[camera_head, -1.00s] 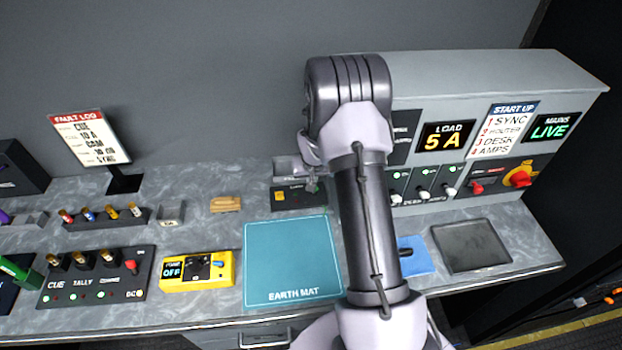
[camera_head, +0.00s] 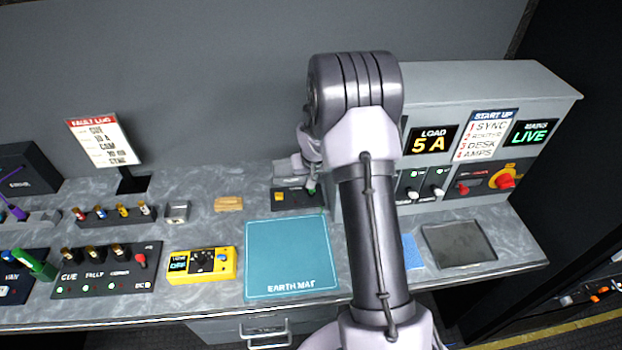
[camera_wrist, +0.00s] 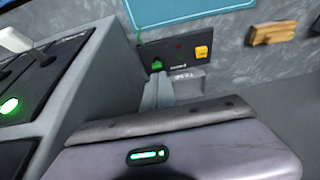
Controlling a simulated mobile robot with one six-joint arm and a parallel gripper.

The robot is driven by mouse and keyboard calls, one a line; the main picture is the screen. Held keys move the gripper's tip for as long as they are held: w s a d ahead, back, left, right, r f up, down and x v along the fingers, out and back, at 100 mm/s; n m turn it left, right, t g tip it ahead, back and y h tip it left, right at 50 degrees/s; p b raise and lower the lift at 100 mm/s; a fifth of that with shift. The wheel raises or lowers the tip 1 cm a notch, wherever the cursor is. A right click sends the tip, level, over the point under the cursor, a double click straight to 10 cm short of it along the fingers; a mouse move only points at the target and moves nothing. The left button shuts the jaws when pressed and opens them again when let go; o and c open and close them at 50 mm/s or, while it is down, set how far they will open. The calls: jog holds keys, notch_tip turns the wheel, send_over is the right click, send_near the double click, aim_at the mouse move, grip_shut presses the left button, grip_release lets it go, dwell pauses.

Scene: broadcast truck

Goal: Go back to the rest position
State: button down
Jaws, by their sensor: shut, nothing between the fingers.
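My gripper (camera_head: 311,186) is partly hidden behind my own arm in the head view. It hangs over the back of the bench, by the small black panel with a yellow button (camera_head: 280,196). In the wrist view my gripper (camera_wrist: 158,92) shows its pale fingers together, with nothing held. The black panel (camera_wrist: 180,50) lies just beyond the fingertips there, with a small grey bin (camera_wrist: 188,80) close beside them. I cannot tell whether the fingers touch either one. My arm is bent, with its upper joint raised in front of the grey cabinet.
The grey cabinet (camera_head: 470,80) with switches stands close beside my gripper. The teal earth mat (camera_head: 290,255) is bare. A wooden block (camera_head: 228,204), a yellow meter (camera_head: 202,264) and a cue panel (camera_head: 105,270) lie to the left. An empty dark tray (camera_head: 458,245) lies right.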

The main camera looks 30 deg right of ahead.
jog(key=s+a+r+t+y+b, duration=0.1)
jog(key=s+a+r+b, duration=0.3)
jog(key=a+r, duration=0.25)
jog(key=s+a+r+b, duration=0.3)
jog(key=a+r+b, duration=0.1)
jog(key=a+r, duration=0.25)
jog(key=s+a+y+b, duration=0.1)
jog(key=s+a+b, duration=0.2)
jog(key=s+a, duration=0.4)
jog(key=s+a+f+t+y+b, duration=0.1)
jog(key=s+a+b, duration=0.3)
jog(key=s, duration=1.1)
jog(key=a, duration=0.3)
jog(key=shift+s+n+y, duration=0.2)
jog(key=shift+n+y, duration=0.2)
jog(key=shift+a, duration=0.1)
